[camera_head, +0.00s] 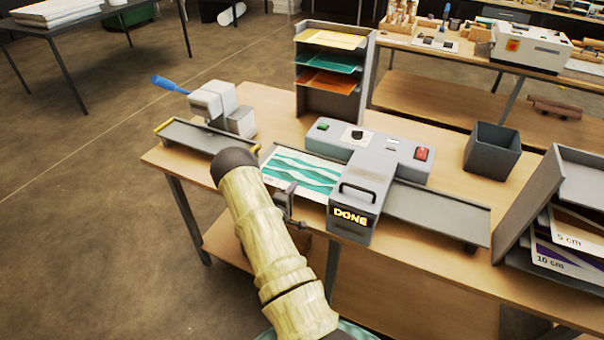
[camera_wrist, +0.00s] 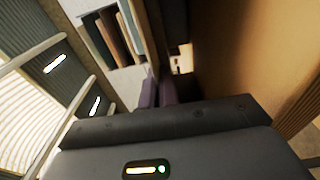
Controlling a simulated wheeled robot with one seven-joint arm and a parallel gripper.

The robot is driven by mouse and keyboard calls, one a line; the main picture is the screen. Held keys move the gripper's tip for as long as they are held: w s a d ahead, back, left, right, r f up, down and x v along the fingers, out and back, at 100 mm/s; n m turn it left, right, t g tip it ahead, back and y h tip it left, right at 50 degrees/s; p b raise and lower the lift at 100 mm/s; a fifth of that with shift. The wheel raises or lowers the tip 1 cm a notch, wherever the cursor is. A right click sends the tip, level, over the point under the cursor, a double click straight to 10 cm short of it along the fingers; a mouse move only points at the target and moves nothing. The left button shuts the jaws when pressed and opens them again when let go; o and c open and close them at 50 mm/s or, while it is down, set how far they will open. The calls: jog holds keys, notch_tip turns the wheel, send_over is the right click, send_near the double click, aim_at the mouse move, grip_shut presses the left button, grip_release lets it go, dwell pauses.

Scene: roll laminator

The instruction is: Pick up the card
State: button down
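The card (camera_head: 301,173) is a flat sheet with teal and white waves. It lies on the left side of the grey laminator (camera_head: 366,177), whose front display reads DONE. My gripper (camera_head: 286,203) is at the card's front edge, low beside the laminator. In the wrist view, the two fingers of my gripper (camera_wrist: 160,89) are close together beyond the dark gripper body. Whether the card's edge lies between them cannot be made out, and I cannot identify the card in that view. My arm may cover part of the card's near-left edge.
A rack (camera_head: 331,76) with coloured sheets stands behind the card. A trimmer with a blue handle (camera_head: 170,84) is at the left. A flat grey tray (camera_head: 437,211) extends right of the laminator. A dark bin (camera_head: 492,151) and a sorter (camera_head: 527,215) stand further right.

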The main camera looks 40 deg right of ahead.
jog(key=shift+r, duration=0.15)
notch_tip(320, 180, up, 18)
jog(key=b, duration=0.3)
dwell(0.4)
dwell(0.5)
